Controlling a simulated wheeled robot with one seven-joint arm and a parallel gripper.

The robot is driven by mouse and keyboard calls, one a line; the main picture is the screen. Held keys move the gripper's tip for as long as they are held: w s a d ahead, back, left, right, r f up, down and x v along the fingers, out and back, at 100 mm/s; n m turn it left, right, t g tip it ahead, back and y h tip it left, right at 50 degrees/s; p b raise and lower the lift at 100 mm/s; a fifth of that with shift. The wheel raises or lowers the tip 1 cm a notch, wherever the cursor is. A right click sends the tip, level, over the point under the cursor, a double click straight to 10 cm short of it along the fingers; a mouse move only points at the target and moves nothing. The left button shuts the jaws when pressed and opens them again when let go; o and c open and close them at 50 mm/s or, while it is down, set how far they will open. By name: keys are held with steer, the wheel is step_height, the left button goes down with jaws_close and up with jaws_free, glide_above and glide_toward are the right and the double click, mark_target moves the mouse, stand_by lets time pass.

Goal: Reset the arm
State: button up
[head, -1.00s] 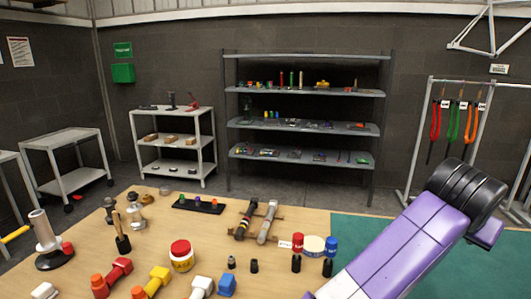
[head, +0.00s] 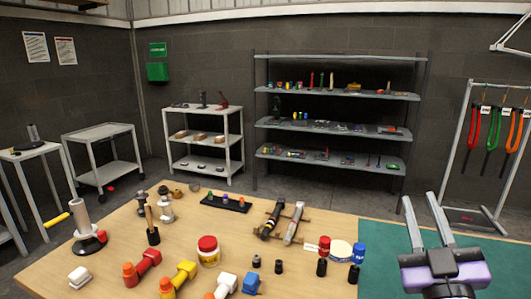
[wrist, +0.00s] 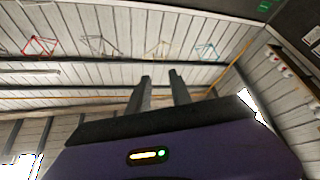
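My gripper (head: 425,222) is at the lower right of the head view, above the green mat (head: 376,240) on the right of the table. Its two grey fingers point upward and stand apart, with nothing between them. In the wrist view my gripper (wrist: 160,78) also shows its two fingers apart and empty, against the ceiling. The purple gripper body fills the bottom of that view.
The wooden table (head: 115,275) holds a jar with a red lid (head: 208,252), several coloured fittings, two dark-and-silver tools (head: 282,222) and small bottles. A shelf rack (head: 335,92) and carts stand behind. A rail with hanging straps (head: 495,135) is at the right.

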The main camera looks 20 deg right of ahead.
steer(key=s+a+f+n+y, duration=0.3)
steer(key=s+a+f+y, duration=0.6)
steer(key=s+a+f, duration=0.4)
steer(key=s+a+f+m+g, duration=0.3)
steer(key=s+f+g, duration=0.3)
steer(key=s+f, duration=0.8)
steer(key=s, duration=0.3)
steer(key=shift+s+a+g, duration=0.25)
steer(key=shift+a+g, duration=0.1)
steer(key=shift+g, duration=0.05)
